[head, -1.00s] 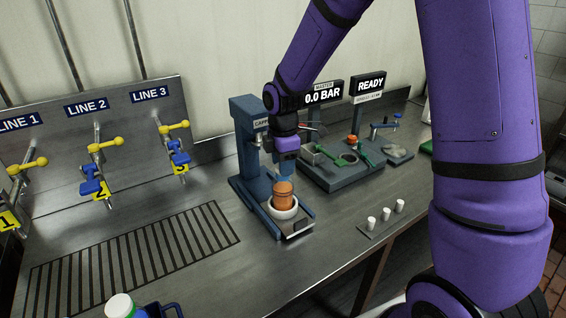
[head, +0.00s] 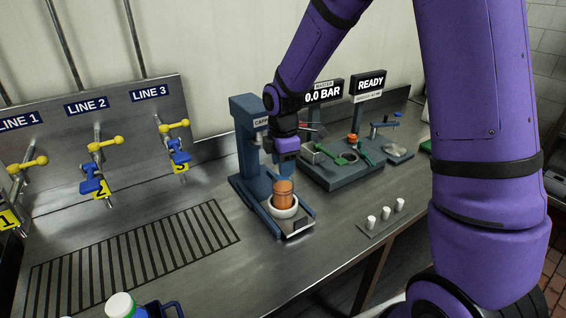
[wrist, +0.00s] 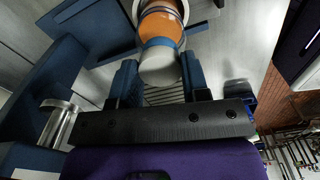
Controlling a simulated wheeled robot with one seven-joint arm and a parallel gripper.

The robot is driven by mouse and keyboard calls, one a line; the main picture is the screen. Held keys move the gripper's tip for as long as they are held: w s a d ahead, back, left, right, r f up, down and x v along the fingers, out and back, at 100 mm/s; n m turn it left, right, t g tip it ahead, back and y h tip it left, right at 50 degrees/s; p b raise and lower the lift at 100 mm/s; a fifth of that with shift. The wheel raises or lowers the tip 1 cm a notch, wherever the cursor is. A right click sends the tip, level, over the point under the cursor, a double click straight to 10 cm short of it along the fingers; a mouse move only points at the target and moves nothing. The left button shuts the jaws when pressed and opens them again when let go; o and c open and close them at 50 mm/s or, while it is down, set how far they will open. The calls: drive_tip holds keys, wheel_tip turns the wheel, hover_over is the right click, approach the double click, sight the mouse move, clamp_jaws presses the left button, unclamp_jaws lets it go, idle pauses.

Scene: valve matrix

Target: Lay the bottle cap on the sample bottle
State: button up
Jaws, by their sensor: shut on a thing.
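The sample bottle (head: 283,196), with orange contents, stands upright in a white ring on the capping stand (head: 253,190). It also shows at the top of the wrist view (wrist: 160,22). My gripper (head: 286,166) is above the bottle, pointing down. In the wrist view, my gripper (wrist: 160,76) is shut on a pale, round piece (wrist: 160,66), which looks like the bottle cap. A blue band shows between this piece and the orange bottle. The fingers hide the cap in the head view, and I cannot tell whether it touches the bottle.
Three white cylinders (head: 385,217) stand on a small pad to the right. A fixture with green-handled parts (head: 340,160) sits behind and to the right. A slotted drain (head: 135,250) and valve panel (head: 110,140) are on the left. A white-capped container (head: 122,306) is at the front edge.

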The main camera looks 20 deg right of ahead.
drive_tip(key=o, duration=1)
